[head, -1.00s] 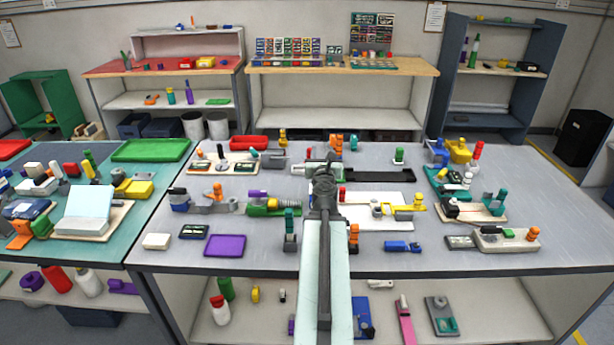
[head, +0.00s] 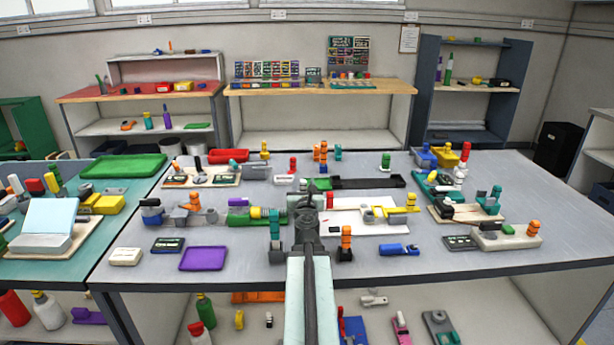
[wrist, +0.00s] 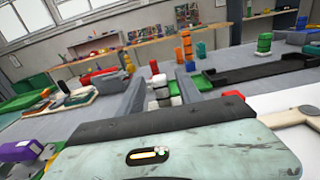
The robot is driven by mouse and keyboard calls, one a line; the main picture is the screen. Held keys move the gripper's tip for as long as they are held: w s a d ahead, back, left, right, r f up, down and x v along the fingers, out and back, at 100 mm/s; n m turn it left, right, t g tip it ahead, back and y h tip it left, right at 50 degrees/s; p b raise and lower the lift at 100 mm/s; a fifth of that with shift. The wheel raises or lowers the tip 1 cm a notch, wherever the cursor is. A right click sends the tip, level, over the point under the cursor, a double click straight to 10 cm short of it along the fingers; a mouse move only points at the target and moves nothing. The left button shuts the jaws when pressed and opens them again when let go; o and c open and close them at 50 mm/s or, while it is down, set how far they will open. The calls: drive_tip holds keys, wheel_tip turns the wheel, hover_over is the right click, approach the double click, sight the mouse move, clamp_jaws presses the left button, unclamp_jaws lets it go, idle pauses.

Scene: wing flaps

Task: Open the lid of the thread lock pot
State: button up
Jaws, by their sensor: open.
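My gripper (head: 306,203) reaches out over the grey table (head: 380,262) in the head view, near its middle. In the wrist view its two grey fingers stand apart, my gripper (wrist: 162,92) open. A small stacked green and white thing (wrist: 159,90) shows in the gap between the fingers, seemingly beyond them; contact cannot be made out. I cannot tell for sure which thing is the thread lock pot. A red-topped thing (head: 292,163) with a pale base stands behind the gripper in the head view.
A black tray (head: 368,183) lies behind and right of my gripper. A teal and dark upright piece (head: 275,240) and an orange one (head: 346,240) flank my arm closely. A purple tray (head: 203,258) lies front left. Clear table shows at the right.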

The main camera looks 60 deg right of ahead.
sight(302, 181)
drive_tip(key=x, duration=0.5)
drive_tip(key=shift+w, duration=0.15)
clamp_jaws()
idle(1.1)
